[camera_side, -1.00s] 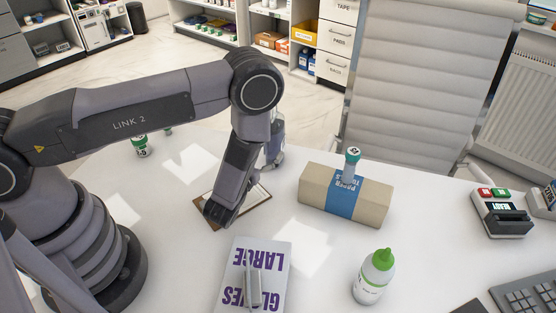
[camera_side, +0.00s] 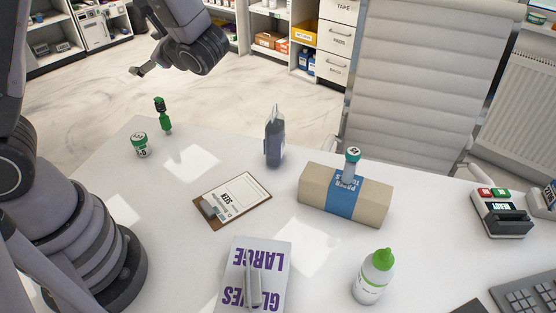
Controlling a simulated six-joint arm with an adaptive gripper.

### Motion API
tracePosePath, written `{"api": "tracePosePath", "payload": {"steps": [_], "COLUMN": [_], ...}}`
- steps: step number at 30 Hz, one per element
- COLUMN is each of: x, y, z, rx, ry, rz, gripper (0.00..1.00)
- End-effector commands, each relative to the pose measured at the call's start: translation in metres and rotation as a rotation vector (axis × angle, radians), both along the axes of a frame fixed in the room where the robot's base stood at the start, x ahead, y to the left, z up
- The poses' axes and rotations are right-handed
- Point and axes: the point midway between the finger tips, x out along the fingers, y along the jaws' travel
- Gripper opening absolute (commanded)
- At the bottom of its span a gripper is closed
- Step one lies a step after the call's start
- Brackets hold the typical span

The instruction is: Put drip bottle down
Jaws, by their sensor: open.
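A white squeeze bottle with a green pointed cap (camera_side: 374,278), which looks like the drip bottle, stands upright on the white table (camera_side: 330,265) at the front right. Nothing touches it. My gripper (camera_side: 143,68) is at the upper left, raised beyond the table's far edge and well away from the bottle. It is open and I see nothing in it. Its fingers are small and partly hidden in this view.
A clipboard (camera_side: 233,200), a dark bottle (camera_side: 274,145), a tan box with a blue band (camera_side: 374,203) bearing a small green-capped item (camera_side: 352,158), and a glove box (camera_side: 243,262) stand around the middle. A green-lidded jar (camera_side: 141,147) and slim green item (camera_side: 163,117) are left.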

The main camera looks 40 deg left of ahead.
Motion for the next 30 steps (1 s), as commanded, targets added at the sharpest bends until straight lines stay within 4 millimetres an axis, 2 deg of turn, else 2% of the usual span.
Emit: {"api": "tracePosePath", "payload": {"steps": [1,3,6,9,12,18,21,30], "x": [-0.021,-0.048,-0.082,-0.106,-0.122,-0.135,-0.138,-0.139], "y": [0.005,0.006,-0.003,-0.02,-0.041,-0.075,-0.084,-0.088], "z": [0.012,0.02,0.028,0.035,0.045,0.071,0.08,0.084], "rx": [-0.1,-0.251,-0.476,-0.709,-0.936,-1.273,-1.357,-1.4], "ry": [-0.069,-0.158,-0.302,-0.466,-0.643,-0.931,-1.008,-1.041], "rz": [0.09,0.206,0.345,0.449,0.515,0.55,0.548,0.547], "gripper": [0.77,0.77,0.77,0.77,0.77,0.77,0.77,0.77]}}
